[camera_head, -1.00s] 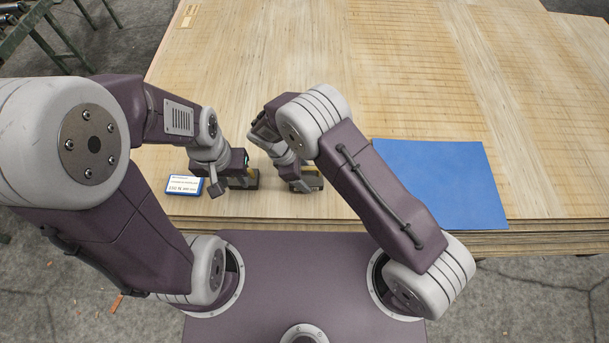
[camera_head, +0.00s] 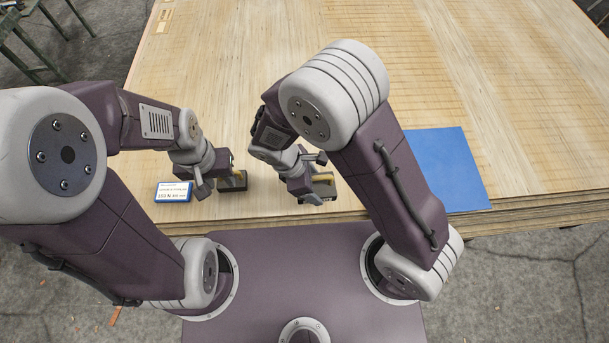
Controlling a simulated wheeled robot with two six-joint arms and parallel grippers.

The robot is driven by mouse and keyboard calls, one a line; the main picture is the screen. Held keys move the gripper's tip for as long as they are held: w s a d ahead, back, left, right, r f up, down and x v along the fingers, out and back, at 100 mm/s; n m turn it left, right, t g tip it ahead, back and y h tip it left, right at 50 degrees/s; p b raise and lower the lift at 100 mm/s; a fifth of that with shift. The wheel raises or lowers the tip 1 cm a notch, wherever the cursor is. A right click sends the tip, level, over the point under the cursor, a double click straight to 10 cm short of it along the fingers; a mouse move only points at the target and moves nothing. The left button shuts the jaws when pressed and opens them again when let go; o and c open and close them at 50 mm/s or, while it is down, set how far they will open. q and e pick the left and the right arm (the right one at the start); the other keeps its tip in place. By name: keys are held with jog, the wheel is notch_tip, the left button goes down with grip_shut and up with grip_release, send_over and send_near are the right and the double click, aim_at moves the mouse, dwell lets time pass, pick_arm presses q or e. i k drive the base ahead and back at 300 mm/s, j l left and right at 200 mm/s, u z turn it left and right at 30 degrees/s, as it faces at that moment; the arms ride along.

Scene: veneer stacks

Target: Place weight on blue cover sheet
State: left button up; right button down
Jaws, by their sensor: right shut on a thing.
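The blue cover sheet (camera_head: 449,168) lies flat at the front right of the veneer stack, its left part hidden behind my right arm. My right gripper (camera_head: 318,186) is shut on a dark block with a yellow band, the weight (camera_head: 325,184), left of the sheet and apart from it. A similar dark block (camera_head: 234,182) is at my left gripper (camera_head: 215,178) near the front edge. The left fingers are partly hidden, and I cannot tell whether they grip that block.
A small blue-edged box with a white label (camera_head: 174,191) lies left of my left gripper. The veneer stack (camera_head: 250,70) is broad and bare behind the arms. Its front edge runs just before the blocks. A green metal frame (camera_head: 30,50) stands at the far left.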

aim_at(431, 176)
jog(key=l, duration=2.1)
